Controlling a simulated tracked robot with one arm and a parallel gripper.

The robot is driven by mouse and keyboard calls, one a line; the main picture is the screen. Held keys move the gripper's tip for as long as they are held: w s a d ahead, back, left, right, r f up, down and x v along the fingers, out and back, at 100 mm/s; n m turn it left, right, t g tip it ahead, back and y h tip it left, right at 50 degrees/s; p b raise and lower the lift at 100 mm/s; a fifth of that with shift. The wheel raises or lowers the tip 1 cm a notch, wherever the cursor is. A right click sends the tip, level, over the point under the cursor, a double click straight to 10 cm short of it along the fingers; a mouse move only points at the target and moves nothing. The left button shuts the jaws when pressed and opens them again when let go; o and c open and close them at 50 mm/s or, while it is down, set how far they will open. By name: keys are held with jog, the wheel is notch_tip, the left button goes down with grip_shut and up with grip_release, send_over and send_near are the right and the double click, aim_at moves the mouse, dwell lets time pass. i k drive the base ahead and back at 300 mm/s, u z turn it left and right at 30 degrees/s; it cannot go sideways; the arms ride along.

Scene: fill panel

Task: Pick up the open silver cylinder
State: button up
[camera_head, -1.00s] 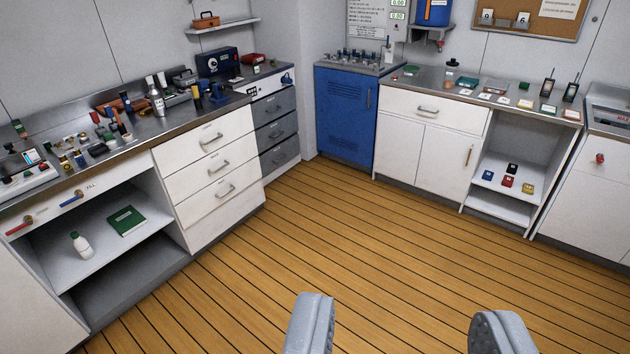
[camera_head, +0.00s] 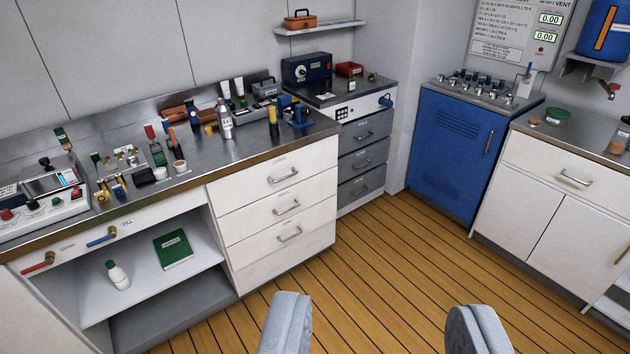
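I cannot tell for sure which item is the open silver cylinder. A pale silver-grey upright cylinder (camera_head: 225,122) with a label stands on the left metal counter (camera_head: 255,148), among small items. Several small silver and dark fittings stand on top of the blue cabinet (camera_head: 452,140); they are too small to tell whether any is open. My gripper (camera_head: 381,318) is at the bottom of the view, its two grey fingers wide apart with only floor between them. It is well away from the counter and touches nothing.
White drawers (camera_head: 285,205) and an open shelf with a white bottle (camera_head: 117,275) and a green book (camera_head: 173,249) are below the counter. A white cabinet (camera_head: 560,205) stands at the right. The wooden floor (camera_head: 385,260) between them is clear.

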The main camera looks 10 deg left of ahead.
aim_at(224, 117)
jog(key=u, duration=0.3)
jog(key=i, duration=1.5)
jog(key=u, duration=0.55)
jog(key=i, duration=2.1)
jog(key=u, duration=0.2)
